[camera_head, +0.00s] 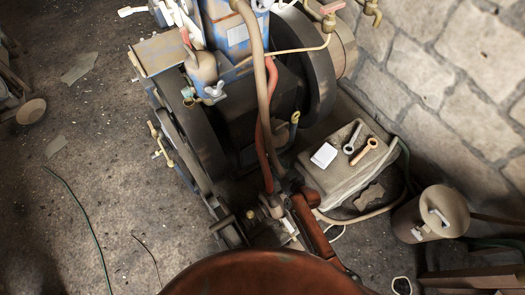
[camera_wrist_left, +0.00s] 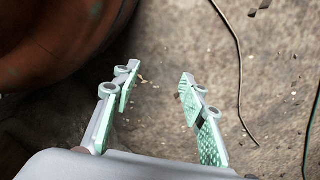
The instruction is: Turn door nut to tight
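The engine (camera_head: 270,90) stands at the upper middle of the head view, with dark wheels on both sides. A small pale wing-shaped piece (camera_head: 214,91) shows on its near upper part. I cannot tell whether this is the door nut, and no other piece is clearly it. My left gripper (camera_wrist_left: 157,85) is open and empty in the left wrist view, its green-padded fingers wide apart above bare floor. Neither gripper shows in the head view, so the left one's place relative to the engine cannot be told.
A rust-red rounded surface (camera_head: 265,275) fills the bottom middle and shows beside the left gripper (camera_wrist_left: 50,40). A pale block (camera_head: 340,180) right of the engine bears two wrench-like tools and a white piece. A lidded can (camera_head: 430,215) stands farther right. Floor at left is mostly clear.

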